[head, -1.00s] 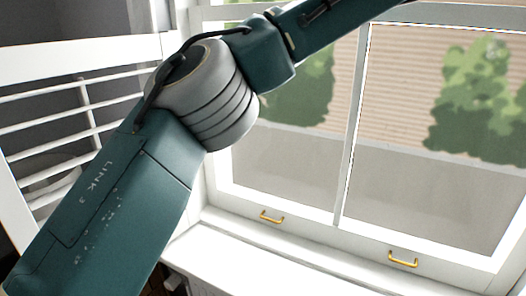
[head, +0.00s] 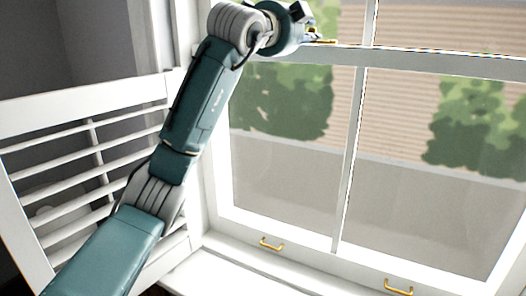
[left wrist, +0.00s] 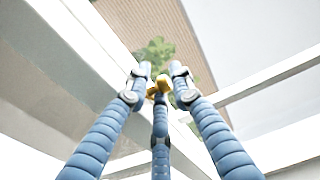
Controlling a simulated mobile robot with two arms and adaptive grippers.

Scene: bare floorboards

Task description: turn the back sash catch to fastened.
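A gold sash catch (head: 322,40) sits on the window's middle rail, at the top of the head view. My left gripper (head: 306,32) is right beside it, small and partly cut by my own wrist. In the left wrist view a gold piece, which looks like the catch (left wrist: 159,85), lies between the tips of my three blue fingers (left wrist: 160,78). The fingers are around it, but I cannot tell whether they press on it. The catch's turned position is unclear. My right gripper is not in view.
The white window frame (head: 345,150) has two gold lifts, a left one (head: 271,244) and a right one (head: 398,287), on its bottom rail. A white louvred shutter (head: 75,98) stands open at the left, close to my left arm. The space before the right panes is clear.

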